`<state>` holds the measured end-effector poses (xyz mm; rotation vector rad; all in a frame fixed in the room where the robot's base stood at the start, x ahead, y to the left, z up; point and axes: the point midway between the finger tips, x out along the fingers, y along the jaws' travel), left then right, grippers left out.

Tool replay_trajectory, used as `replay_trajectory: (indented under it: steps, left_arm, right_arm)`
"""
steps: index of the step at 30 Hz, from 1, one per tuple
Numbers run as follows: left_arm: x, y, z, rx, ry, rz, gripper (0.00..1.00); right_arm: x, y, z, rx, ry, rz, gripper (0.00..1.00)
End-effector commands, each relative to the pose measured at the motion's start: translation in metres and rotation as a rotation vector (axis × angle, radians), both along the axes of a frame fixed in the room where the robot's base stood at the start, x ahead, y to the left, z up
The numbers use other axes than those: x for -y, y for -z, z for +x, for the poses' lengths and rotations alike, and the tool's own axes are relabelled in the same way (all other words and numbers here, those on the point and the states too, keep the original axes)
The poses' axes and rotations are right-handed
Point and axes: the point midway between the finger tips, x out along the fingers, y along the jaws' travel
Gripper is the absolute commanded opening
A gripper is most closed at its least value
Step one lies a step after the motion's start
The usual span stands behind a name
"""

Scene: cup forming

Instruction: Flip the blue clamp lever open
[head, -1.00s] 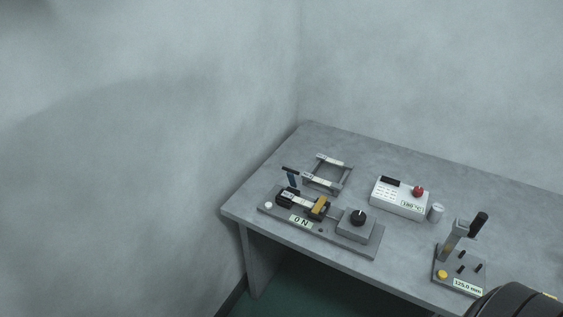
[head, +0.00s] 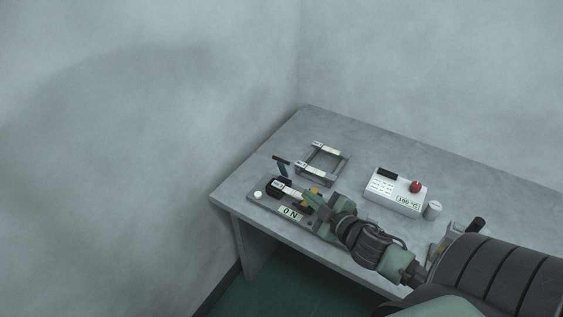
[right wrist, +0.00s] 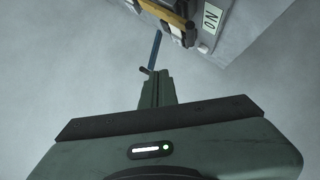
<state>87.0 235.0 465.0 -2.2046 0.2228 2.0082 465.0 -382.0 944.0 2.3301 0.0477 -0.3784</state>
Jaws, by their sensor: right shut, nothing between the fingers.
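The blue clamp lever (head: 283,168) stands up at the left end of the clamp fixture (head: 262,198) on the table, with a dark crossbar handle at its top. The lever also shows in the right wrist view (right wrist: 155,48), just beyond the fingertips; I cannot tell whether they touch it. My right gripper (head: 308,198) is shut and empty, over the middle of the fixture and to the right of the lever in the head view. Its closed fingers also show in the right wrist view (right wrist: 157,85). My arm hides the fixture's right part. My left gripper is not in view.
A grey frame (head: 324,162) lies behind the fixture. A white control box (head: 395,192) with a red button and a small metal cylinder (head: 432,210) stand to the right. The table's left edge is near the fixture. A lever device at right is mostly hidden by my arm.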

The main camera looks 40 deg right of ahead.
Motion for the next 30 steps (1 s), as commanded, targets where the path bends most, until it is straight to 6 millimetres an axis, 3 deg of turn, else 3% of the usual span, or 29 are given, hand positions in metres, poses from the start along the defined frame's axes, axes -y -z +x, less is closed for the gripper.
replay_trajectory:
  steps: [3,9,14,29,30]
  left_arm:
    - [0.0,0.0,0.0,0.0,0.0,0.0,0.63]
    - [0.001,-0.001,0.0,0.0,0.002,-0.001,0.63]
    - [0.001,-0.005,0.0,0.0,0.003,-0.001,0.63]
    - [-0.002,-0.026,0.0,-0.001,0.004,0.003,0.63]
    - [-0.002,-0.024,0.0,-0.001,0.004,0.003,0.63]
  right_arm:
    - [0.0,-0.032,0.014,0.096,-0.159,-0.097,0.0]
    - [-0.009,-0.054,0.02,0.156,-0.304,-0.162,0.0]
    - [-0.012,-0.055,0.032,0.162,-0.311,-0.163,0.0]
    - [-0.029,-0.043,0.121,0.161,-0.308,-0.162,0.0]
    - [-0.021,-0.035,0.121,0.156,-0.303,-0.161,0.0]
